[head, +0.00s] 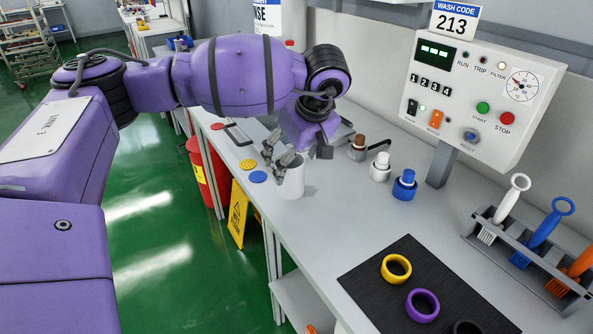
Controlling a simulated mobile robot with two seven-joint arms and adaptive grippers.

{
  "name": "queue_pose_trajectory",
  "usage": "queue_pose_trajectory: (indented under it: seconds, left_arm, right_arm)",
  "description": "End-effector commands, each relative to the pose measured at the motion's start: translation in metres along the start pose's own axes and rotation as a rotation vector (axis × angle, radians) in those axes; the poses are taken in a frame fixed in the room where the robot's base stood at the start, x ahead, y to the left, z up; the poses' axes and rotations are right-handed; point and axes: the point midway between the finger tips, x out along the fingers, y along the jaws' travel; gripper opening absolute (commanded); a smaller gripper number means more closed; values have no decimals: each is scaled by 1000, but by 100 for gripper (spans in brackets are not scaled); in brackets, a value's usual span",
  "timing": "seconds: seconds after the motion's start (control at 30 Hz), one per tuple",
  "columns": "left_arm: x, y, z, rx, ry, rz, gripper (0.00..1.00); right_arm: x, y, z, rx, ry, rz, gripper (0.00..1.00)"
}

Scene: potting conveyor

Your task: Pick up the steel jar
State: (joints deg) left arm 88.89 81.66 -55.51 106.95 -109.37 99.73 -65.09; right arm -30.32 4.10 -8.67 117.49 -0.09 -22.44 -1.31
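A pale grey, open-topped cylinder (291,182) stands upright on the bench at its front edge; it may be the steel jar, though its material is hard to tell. My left gripper (281,164) points down at its rim, with dark fingers overlapping the upper left of the cylinder. I cannot tell whether the fingers grip the wall or only stand beside it. Part of the rim is hidden by the fingers. My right gripper is out of view.
Small containers, brown-topped (357,149), white (380,168) and blue (404,186), stand to the right. A control panel (470,95) is behind. A black mat (365,278) holds coloured rings; a brush rack (520,250) is at right. Yellow and blue discs (258,177) lie left.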

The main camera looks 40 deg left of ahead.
Motion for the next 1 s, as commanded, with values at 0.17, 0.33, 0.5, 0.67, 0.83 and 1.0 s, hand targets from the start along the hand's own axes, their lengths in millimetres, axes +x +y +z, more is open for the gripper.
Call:
queue_pose_trajectory:
  seconds: [0.17,0.33,0.5,0.67,0.83,1.0]
  left_arm:
    - [22,1,0,0,-1,-4,75]
    - [48,3,-1,-2,-1,-3,75]
    - [61,3,-1,-1,-1,-1,75]
    - [61,3,-1,-1,-1,-1,75]
    - [61,3,-1,-1,-1,-1,58]
    - [61,3,-1,-1,-1,-1,36]
  right_arm:
    - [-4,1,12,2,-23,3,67]
    - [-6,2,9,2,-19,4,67]
    - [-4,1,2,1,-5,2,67]
    - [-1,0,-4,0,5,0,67]
    - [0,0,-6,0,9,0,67]
    - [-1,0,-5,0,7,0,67]
